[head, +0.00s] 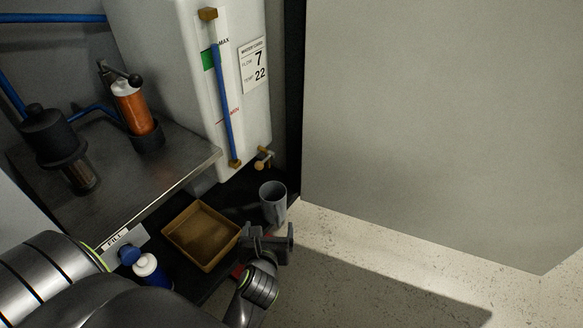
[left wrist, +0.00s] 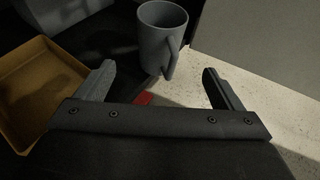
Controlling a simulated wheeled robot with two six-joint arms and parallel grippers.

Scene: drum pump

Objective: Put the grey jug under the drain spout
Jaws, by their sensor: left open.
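The grey jug (head: 272,204) stands upright on the dark lower shelf, near its right end. In the left wrist view the jug (left wrist: 160,40) is just beyond the fingers, with its handle turned toward the lower right. The brass drain spout (head: 264,160) sticks out low on the white tank (head: 205,100), above and slightly behind the jug in the head view. My left gripper (head: 266,240) is open and empty, in front of the jug. Its two fingers (left wrist: 160,85) are spread with the jug ahead of the gap. My right gripper is not in view.
A tan tray (head: 201,234) sits left of the jug. A blue bottle with a white cap (head: 148,268) stands near the FILL label (head: 115,240). A metal shelf (head: 160,175) carries an orange cylinder (head: 135,108) and a dark filter (head: 55,140). A grey panel (head: 430,120) stands at right.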

